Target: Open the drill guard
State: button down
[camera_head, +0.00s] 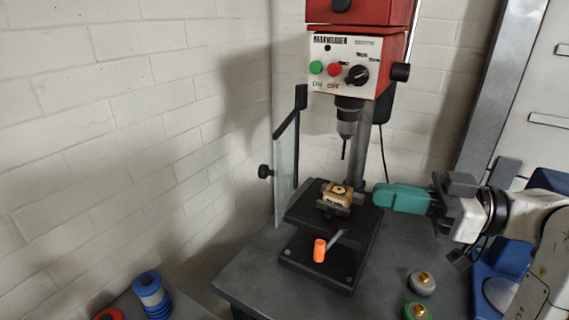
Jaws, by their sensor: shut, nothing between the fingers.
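The drill guard (286,182) is a clear panel on a dark arm at the left side of the red drill press (360,28). It stands edge-on to the view, swung out to the left, apart from the drill chuck (347,119). A black knob (265,171) sticks out on its left face. My gripper (382,196) has teal fingers and comes in from the right. It is shut and empty, right of the drill table, and does not touch the guard.
A vise holding a wooden block (338,194) sits on the drill table under the bit. An orange handle (319,250) is in front. Knobbed round items (421,282) lie on the workbench (262,275) at the right. Blue spools (150,290) stand at lower left. A white brick wall is behind.

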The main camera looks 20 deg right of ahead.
aim_at(277, 178)
jog(key=p+x, duration=0.3)
jog(key=x, duration=1.1)
jog(key=shift+w, duration=0.15)
jog(key=shift+w+a, duration=0.1)
jog(key=shift+a, duration=0.05)
jog(key=shift+b+x, duration=0.7)
jog(key=shift+x, duration=0.95)
jog(key=shift+b+x, duration=0.75)
jog(key=shift+x, duration=1.1)
jog(key=shift+w, duration=0.15)
